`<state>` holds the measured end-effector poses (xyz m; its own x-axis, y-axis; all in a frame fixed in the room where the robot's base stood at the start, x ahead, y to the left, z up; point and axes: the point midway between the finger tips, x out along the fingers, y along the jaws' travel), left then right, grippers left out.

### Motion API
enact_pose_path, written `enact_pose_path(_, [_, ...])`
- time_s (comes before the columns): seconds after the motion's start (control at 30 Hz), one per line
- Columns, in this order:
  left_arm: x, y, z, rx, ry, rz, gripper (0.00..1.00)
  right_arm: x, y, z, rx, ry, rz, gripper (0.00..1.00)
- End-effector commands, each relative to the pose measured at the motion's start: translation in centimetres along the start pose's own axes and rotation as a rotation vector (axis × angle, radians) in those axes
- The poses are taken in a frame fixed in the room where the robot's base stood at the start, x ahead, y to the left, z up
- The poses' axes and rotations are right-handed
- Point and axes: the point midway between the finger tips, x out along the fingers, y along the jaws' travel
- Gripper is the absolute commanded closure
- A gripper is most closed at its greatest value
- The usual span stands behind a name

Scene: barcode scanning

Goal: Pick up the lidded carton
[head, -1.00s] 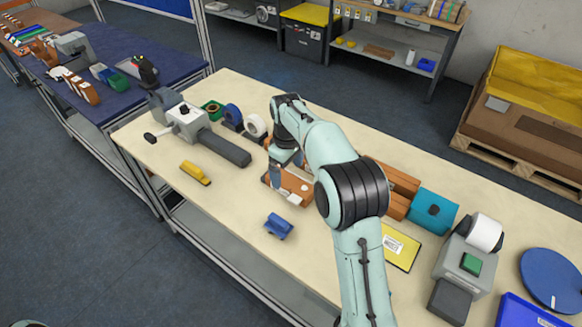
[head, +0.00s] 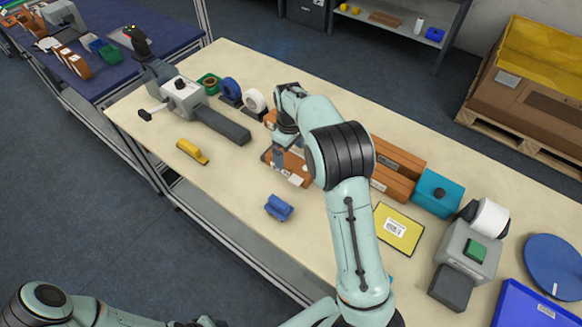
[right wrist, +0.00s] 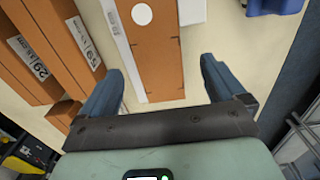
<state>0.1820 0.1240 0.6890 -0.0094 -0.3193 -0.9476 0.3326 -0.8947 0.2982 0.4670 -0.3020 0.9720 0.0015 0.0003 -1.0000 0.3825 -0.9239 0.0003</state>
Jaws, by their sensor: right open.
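A flat brown carton (head: 292,168) lies on the cream table, partly hidden by my right arm in the head view. In the right wrist view the carton (right wrist: 155,62) shows a white label, a round white sticker and a thin line across its top. My right gripper (head: 278,158) points down at the carton. In the right wrist view the gripper (right wrist: 158,78) is open, with one finger on either side of the carton's near end and gaps beside it. Contact is not visible. Part of my left arm shows at the bottom left; its gripper is out of view.
Brown boxes (head: 398,165) stand to the right, beside a teal box (head: 437,194). A blue object (head: 279,207) lies in front, and a yellow tool (head: 192,151) lies left. A yellow labelled packet (head: 398,229) lies right.

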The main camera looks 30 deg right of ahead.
Motion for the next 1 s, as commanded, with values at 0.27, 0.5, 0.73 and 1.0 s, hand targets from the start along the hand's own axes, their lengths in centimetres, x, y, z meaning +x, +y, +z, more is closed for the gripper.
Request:
enact_pose_path(0.27, [-0.2, 0.2, -0.2, 0.001, 0.003, 0.001, 0.57, 4.0, 0.3, 0.4, 0.001, -0.004, -0.001, 0.03])
enact_pose_path(0.5, [-0.2, 0.2, -0.3, 0.001, 0.004, 0.001, 0.57, 4.8, 0.3, 0.3, 0.000, 0.000, 0.001, 0.03])
enact_pose_path(0.73, [-0.2, 0.2, -0.3, 0.001, 0.003, 0.001, 0.57, 4.8, 0.3, 0.3, 0.000, -0.001, 0.000, 0.49])
enact_pose_path(1.0, [-0.2, 0.2, -0.3, 0.001, 0.003, 0.001, 0.57, 4.7, 0.3, 0.3, 0.000, 0.000, 0.001, 0.64])
